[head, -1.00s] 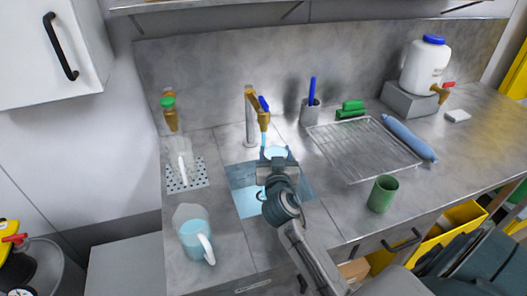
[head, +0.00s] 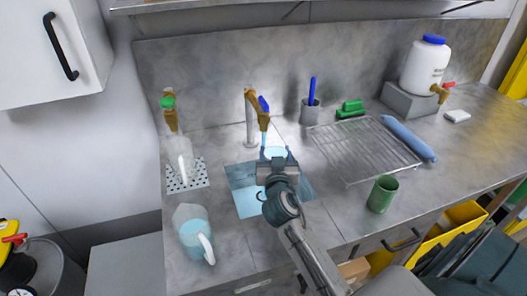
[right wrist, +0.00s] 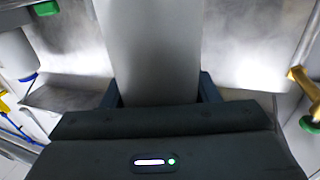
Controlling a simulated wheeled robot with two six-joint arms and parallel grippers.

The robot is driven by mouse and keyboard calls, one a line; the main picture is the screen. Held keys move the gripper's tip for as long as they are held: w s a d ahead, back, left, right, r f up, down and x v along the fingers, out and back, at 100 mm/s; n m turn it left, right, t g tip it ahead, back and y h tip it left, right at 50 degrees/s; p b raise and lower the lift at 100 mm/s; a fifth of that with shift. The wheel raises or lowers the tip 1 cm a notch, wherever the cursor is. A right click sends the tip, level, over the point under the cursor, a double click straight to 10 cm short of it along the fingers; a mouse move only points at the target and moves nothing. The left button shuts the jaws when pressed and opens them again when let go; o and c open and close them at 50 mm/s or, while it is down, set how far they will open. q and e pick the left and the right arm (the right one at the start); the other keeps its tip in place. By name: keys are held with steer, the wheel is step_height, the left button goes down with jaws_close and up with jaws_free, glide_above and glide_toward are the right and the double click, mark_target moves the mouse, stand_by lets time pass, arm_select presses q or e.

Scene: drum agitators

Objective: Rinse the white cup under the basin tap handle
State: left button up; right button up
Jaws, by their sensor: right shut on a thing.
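The white cup (head: 275,152) is under the basin tap (head: 250,118), with its mouth facing up. The tap has a blue handle (head: 263,104), and a thin pale-blue stream runs from its spout down to the cup. My right gripper (head: 277,164) is shut on the cup from the front, over the basin (head: 245,203). In the right wrist view, the cup (right wrist: 155,50) is a pale wall between the two dark fingers. The cup's lower part is hidden by the gripper in the head view. My left gripper is not in view.
A jug (head: 196,240) stands front left of the basin. A tap with a green handle (head: 168,102) is above a perforated drain plate (head: 188,183). A green cup (head: 382,194), wire rack (head: 360,150) and blue roll (head: 408,138) are at right. A white drum (head: 426,68) stands behind.

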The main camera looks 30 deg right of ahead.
steer(key=shift+s+a+r+p, duration=0.2)
steer(key=shift+s+r+p, duration=0.75)
steer(key=shift+s+r, duration=0.75)
steer(key=shift+s+a+r+p, duration=0.1)
steer(key=shift+s+r+p, duration=0.25)
steer(key=shift+s, duration=0.45)
